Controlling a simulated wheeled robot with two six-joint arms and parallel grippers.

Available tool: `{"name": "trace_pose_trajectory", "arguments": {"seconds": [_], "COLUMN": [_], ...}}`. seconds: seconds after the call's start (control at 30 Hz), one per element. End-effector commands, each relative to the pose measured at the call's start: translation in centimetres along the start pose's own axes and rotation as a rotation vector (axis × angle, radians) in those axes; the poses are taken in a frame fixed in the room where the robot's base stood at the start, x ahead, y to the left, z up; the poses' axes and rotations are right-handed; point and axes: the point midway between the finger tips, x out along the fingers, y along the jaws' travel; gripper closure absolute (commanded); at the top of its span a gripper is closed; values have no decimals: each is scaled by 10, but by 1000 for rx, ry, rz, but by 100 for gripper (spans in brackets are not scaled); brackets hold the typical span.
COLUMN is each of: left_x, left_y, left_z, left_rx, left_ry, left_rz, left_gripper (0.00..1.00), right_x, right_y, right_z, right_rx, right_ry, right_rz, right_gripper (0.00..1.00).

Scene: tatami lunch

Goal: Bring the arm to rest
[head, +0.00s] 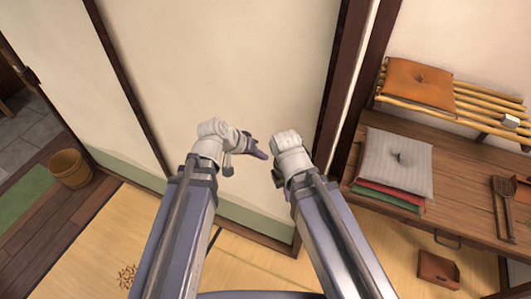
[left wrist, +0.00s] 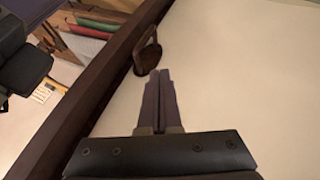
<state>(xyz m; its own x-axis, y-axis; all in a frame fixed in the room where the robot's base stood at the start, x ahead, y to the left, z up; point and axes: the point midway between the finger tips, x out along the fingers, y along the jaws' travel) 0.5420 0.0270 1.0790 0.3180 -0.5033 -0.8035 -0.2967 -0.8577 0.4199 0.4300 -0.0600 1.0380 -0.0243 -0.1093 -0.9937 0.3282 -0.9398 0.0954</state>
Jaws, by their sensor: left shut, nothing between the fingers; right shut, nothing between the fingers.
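My left gripper (head: 257,149) is in front of the pale sliding panel in the head view, pointing right. In the left wrist view its two fingers (left wrist: 159,76) lie together, shut, with nothing between them. My right gripper (head: 277,179) hangs low beside the right wrist, mostly hidden and small in the head view; it is shut and empty. Both arms reach forward and up, with the two wrists close together and a small gap between them.
The pale panel (head: 230,60) stands behind the arms. A dark handle (left wrist: 147,57) shows beyond the left fingertips. At right, a wooden bench (head: 455,185) bears a grey cushion (head: 390,165); an orange cushion (head: 420,83) lies on a bamboo rack. A wooden bucket (head: 70,168) stands at left.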

Motion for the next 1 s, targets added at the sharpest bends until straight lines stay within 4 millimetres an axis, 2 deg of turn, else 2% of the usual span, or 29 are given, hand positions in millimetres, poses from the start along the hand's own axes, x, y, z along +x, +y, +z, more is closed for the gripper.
{"name": "trace_pose_trajectory", "arguments": {"seconds": [0.37,0.47,0.57,0.63,0.7,0.8,0.9,1.0], "left_x": [-3,1,15,23,25,22,16,12], "left_y": [0,0,0,-4,-10,-18,-25,-28], "left_z": [0,7,37,66,91,118,132,137], "left_rx": [0,7,39,68,88,107,114,116], "left_ry": [0,-23,-132,-240,-336,-441,-501,-527], "left_rz": [0,-10,-76,-157,-249,-375,-469,-516], "left_gripper": [100,100,100,100,100,100,100,100], "right_x": [-2,0,10,19,25,32,36,37], "right_y": [0,0,-1,-2,-2,-3,-3,-4], "right_z": [0,0,-1,-1,-2,-2,-2,-2], "right_rx": [0,0,0,1,1,1,1,2], "right_ry": [0,0,0,0,0,0,0,0], "right_rz": [0,0,0,0,0,0,0,0], "right_gripper": [100,100,100,100,100,100,100,100]}}
